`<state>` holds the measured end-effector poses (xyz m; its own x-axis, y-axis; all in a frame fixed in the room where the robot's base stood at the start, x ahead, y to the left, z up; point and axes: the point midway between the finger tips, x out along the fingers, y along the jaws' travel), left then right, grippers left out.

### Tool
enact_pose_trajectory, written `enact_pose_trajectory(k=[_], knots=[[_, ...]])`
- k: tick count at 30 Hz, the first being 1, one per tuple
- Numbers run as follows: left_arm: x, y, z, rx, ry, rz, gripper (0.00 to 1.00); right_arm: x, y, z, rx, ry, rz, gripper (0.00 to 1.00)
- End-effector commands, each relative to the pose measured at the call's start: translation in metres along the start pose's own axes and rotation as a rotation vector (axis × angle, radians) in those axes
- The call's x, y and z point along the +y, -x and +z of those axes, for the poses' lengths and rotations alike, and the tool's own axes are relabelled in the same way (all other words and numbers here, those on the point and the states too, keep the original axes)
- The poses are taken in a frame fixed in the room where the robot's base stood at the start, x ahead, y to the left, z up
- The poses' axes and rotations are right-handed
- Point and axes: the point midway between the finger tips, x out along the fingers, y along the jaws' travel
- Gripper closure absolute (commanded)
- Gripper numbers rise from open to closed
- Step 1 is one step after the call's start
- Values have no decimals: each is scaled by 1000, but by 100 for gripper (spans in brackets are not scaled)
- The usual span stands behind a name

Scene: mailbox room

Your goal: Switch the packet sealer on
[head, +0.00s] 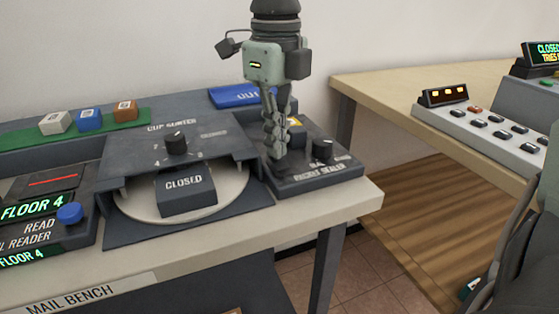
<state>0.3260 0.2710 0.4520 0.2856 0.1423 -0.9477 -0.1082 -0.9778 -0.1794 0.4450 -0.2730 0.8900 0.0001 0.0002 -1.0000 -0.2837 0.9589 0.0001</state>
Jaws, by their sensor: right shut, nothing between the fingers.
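The packet sealer (315,178) is a dark grey box at the right end of the mail bench, with its name printed along the front. A black knob (322,149) stands on its top right, with small lettering below it that I cannot fully read. My right gripper (277,154) points down over the sealer's left part, left of the knob. Its fingers are shut with nothing between them. They hide part of the sealer's left side, and I cannot tell whether they touch it. A yellow-marked part shows just behind the fingers. My left gripper is not in view.
Left of the sealer stands a cup sorter (225,148) with a knob and a "CLOSED" block (186,193). A blue tray (235,97) lies behind. Another table (385,88) with a button panel (485,125) stands right, across a gap.

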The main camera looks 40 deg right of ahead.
Motion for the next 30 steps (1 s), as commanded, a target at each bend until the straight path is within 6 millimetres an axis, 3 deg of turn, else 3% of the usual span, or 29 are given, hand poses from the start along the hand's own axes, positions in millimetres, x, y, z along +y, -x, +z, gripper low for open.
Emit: enact_pose_trajectory(k=[13, 30], knots=[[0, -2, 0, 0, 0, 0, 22, 0, -1, 0, 0, 0, 0, 100], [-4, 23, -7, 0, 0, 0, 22, 0, 43, 0, 0, 0, -2, 100]])
